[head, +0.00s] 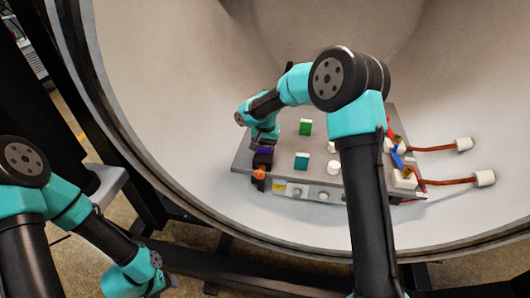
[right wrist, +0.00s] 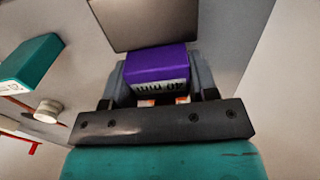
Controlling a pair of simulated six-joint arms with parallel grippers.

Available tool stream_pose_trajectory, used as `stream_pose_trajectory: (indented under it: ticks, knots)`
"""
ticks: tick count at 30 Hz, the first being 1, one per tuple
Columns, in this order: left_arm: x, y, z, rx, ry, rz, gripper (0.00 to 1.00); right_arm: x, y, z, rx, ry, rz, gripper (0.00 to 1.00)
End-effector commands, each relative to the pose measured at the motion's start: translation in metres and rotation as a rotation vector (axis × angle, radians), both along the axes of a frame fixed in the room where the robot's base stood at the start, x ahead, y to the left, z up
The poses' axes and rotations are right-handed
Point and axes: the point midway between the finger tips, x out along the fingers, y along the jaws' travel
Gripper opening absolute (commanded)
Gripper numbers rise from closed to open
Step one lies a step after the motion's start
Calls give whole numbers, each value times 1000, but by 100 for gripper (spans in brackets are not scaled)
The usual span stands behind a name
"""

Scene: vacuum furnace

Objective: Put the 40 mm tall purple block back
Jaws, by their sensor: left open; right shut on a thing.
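The purple block (head: 264,150) is at the left end of the grey plate (head: 285,150). In the right wrist view the purple block (right wrist: 157,66) sits between the two fingers, with an upside-down "40 mm" label facing the camera. My right gripper (head: 263,141) is shut on it; in the right wrist view the gripper (right wrist: 158,88) has a finger on each side. I cannot tell whether the block touches the plate, and its far end is hidden. My left gripper (head: 165,286) is open, low at the bottom left outside the chamber, partly cut off by the frame.
A green block (head: 305,127), a teal block (head: 302,161) and white cylinders (head: 333,167) stand on the plate. A blue piece (head: 397,159) and copper rods (head: 445,182) are at the right. My right arm hides part of the plate.

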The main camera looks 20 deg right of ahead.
Motion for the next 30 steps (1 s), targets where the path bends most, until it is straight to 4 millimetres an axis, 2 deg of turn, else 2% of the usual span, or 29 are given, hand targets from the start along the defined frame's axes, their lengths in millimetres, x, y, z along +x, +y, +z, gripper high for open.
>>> stream_pose_trajectory:
  ticks: [1, 6, 7, 30]
  knots:
    - [0, 0, 0, 0, 0, 0, 70, 0, 0, 0, 0, 0, 0, 17]
    - [0, 0, 0, 0, 0, 0, 70, 0, 0, 1, 0, -1, 0, 1]
    - [0, 0, 0, 0, 0, 0, 70, 0, 0, 1, 0, -1, 0, 0]
    - [0, 0, 0, 0, 0, 0, 70, 3, 0, 29, 0, -13, 0, 0]
